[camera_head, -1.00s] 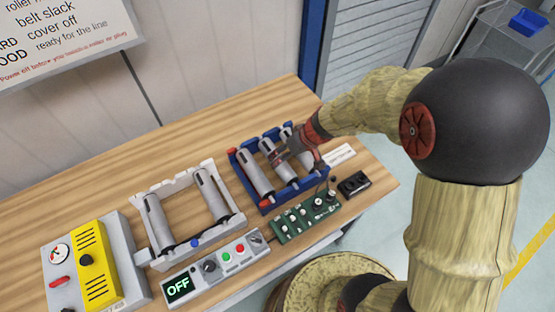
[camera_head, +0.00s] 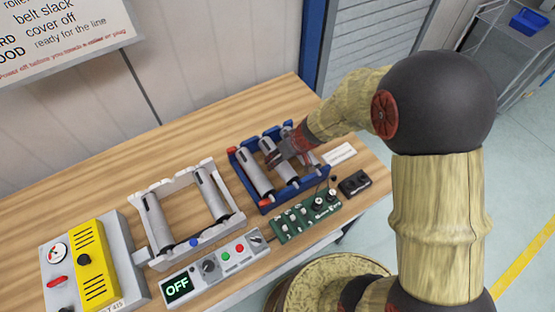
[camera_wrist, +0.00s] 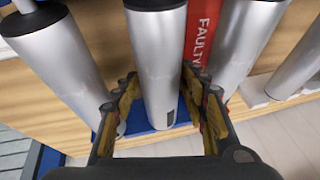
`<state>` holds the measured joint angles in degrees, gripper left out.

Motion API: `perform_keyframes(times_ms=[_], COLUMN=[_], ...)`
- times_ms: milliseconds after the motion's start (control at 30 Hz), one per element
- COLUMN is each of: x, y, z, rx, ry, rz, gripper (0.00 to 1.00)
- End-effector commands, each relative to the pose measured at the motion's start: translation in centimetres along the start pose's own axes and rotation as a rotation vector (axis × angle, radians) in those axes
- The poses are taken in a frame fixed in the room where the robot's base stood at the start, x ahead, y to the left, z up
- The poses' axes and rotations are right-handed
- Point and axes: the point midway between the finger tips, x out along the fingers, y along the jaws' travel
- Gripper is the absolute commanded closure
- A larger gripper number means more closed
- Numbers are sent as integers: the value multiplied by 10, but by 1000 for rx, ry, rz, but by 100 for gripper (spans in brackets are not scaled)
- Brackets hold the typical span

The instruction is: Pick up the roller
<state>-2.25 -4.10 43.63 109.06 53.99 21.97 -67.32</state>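Several silver rollers are in view. A blue tray (camera_head: 267,208) holds three of them side by side: a left roller (camera_head: 254,174), a middle roller (camera_head: 285,172) and a right one partly hidden by my gripper. My gripper (camera_head: 286,153) is over the middle roller. In the wrist view this roller (camera_wrist: 160,65) stands between the two fingers of my gripper (camera_wrist: 162,105), with a visible gap on each side. The fingers are open. A neighbouring roller shows on each side there (camera_wrist: 62,65), close outside the fingers.
A red strip marked FAULTY (camera_wrist: 201,35) lies beside the middle roller. A white frame (camera_head: 243,217) with two rollers is to the left. A control box reading OFF (camera_head: 220,268), a green board (camera_head: 306,218) and a yellow-and-grey machine (camera_head: 92,262) line the table. Bare wood lies behind.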

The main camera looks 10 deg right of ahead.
Motion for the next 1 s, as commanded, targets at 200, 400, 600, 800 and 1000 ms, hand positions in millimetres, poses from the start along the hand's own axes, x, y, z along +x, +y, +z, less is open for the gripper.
perform_keyframes(times_ms=[200,400,600,800,1000], x=[0,0,0,0,-1], y=[0,0,0,0,0], z=[0,0,0,-1,-1], rx=[0,0,0,0,0], ry=[0,0,0,2,2], rz=[0,0,0,0,1], gripper=[71,82,93,100,100])
